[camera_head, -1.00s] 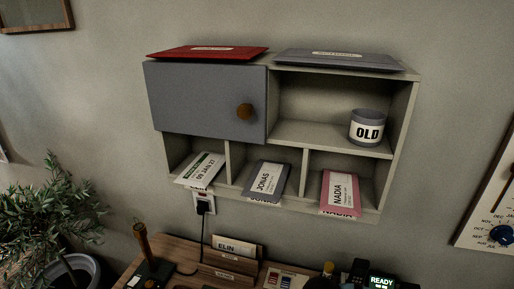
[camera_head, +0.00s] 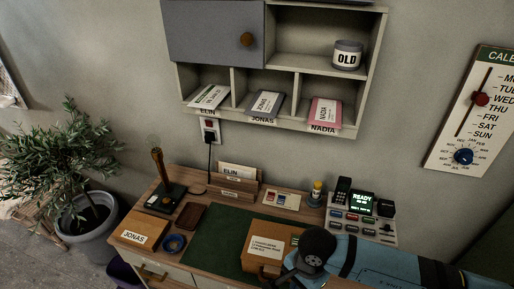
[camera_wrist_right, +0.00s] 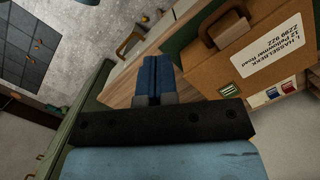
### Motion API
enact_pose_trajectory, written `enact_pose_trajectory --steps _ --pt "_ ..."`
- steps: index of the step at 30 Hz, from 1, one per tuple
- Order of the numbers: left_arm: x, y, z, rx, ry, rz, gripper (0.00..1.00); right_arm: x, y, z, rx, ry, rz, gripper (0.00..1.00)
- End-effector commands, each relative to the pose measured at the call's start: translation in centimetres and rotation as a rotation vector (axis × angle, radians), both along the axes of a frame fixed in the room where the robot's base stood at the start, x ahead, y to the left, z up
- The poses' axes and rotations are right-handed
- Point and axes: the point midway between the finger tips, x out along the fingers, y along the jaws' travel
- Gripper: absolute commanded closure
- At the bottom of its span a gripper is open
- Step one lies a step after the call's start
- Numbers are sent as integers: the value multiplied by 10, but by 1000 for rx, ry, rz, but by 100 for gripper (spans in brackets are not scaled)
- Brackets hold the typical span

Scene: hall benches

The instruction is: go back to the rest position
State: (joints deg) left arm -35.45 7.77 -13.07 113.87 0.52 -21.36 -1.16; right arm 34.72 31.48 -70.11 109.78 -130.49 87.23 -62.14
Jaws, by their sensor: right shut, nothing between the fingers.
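My right arm comes in from the lower right of the head view, a blue link with a dark round joint over the desk's front right. Its fingers cannot be made out there. In the right wrist view my right gripper (camera_wrist_right: 154,66) is shut, with its two blue fingers together and nothing between them. A brown parcel (camera_wrist_right: 236,68) with a handle and address label lies beyond the fingers to the right, apart from them. The parcel also shows in the head view (camera_head: 257,266), partly hidden by my arm. My left gripper is not in view.
The wooden desk (camera_head: 226,205) carries a green mat (camera_head: 215,243), a stamp stand (camera_head: 163,192), a letter holder (camera_head: 238,188) and a device panel (camera_head: 361,228). A wall shelf (camera_head: 222,115) with a grey door hangs above. A potted plant (camera_head: 85,225) stands left.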

Motion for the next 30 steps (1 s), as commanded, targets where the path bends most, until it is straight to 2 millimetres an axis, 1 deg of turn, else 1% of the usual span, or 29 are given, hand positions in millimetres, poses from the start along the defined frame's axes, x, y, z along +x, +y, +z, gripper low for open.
enact_pose_trajectory --steps 1,4,7,8,10,11,12,13,14,15,16,17,18,20,21,22,23,24,26,27,29,30 --pt "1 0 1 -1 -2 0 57 -16 19 -1 92 69 -41 100" --pt "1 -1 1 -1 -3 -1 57 -41 54 6 284 213 -152 100" --pt "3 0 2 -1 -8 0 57 -64 90 24 494 398 -304 100" --pt "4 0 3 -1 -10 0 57 -70 100 32 561 462 -358 100" --pt "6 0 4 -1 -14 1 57 -79 121 54 724 634 -510 100" --pt "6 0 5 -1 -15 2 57 -80 129 65 795 719 -585 100" --pt "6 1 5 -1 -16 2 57 -79 137 80 894 842 -698 100" --pt "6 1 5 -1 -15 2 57 -76 140 92 966 942 -789 100" --pt "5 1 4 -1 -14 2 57 -71 141 102 1034 1044 -887 100" --pt "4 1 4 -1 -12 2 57 -62 139 114 1123 1184 -1020 100" --pt "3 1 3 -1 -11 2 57 -53 135 120 1182 1294 -1123 100" --pt "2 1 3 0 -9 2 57 -44 128 125 1237 1404 -1227 100" --pt "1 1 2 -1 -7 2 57 -32 116 127 1303 1552 -1370 100" --pt "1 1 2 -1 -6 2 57 -14 93 121 1385 1782 -1589 100" --pt "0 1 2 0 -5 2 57 -4 74 111 1428 1940 -1739 100" --pt "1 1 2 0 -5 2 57 2 59 101 1452 2059 -1853 100" --pt "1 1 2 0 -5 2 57 6 43 88 -1343 -1991 1795 100" --pt "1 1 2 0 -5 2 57 7 21 68 -1187 -1874 1693 100" --pt "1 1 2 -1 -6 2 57 2 -11 35 -977 -1704 1541 100" --pt "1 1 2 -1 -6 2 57 -6 -28 13 -859 -1605 1447 100" --pt "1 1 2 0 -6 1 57 -21 -50 -16 -710 -1473 1322 100" --pt "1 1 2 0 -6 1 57 -32 -62 -32 -629 -1396 1248 100"
